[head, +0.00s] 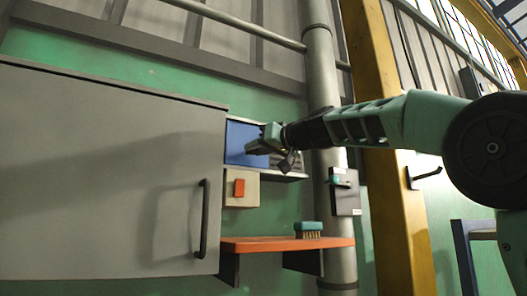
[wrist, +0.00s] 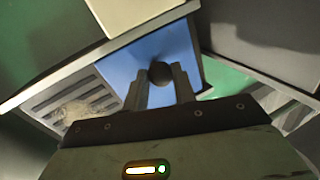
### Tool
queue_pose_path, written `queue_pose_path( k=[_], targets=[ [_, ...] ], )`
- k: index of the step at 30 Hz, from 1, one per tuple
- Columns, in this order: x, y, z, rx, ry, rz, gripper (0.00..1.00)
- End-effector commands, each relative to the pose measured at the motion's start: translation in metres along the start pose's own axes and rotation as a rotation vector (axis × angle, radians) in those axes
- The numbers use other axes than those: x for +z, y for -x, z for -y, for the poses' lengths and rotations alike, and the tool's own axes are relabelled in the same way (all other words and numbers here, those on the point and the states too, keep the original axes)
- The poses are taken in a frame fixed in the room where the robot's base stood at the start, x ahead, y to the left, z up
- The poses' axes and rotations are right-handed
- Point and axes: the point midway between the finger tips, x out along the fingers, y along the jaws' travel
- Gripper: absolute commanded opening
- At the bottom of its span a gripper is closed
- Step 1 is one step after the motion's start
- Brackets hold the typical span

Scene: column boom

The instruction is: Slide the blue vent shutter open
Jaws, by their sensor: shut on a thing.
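The blue vent shutter (head: 240,142) is a flat blue panel on the wall, just right of the large grey cabinet door. It also shows in the wrist view (wrist: 124,62), with a dark round knob (wrist: 160,73) on it. My gripper (head: 262,146) reaches in from the right. Its two fingers (wrist: 161,84) are shut on the knob, one on each side. Grey slats of the vent (wrist: 78,104) show beside the shutter, so the shutter covers only part of the frame. In the head view my gripper hides the knob.
The grey cabinet door (head: 100,170) with a black handle (head: 201,220) stands left. Below the vent are an orange switch (head: 239,188) and an orange shelf (head: 275,243) holding a brush (head: 308,230). A vertical pipe (head: 322,80) and yellow column (head: 376,60) stand right.

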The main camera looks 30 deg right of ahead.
Motion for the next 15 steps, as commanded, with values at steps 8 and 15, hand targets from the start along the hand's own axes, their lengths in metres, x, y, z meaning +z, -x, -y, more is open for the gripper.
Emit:
queue_pose_path(
  k=[8, 15],
  targets=[
    [0.0, 0.0003, -0.0011, 0.001, 0.0, 0.0, 0.48],
    [0.0005, 0.0029, -0.0012, 0.001, 0.0, -0.001, 0.48]
  ],
)
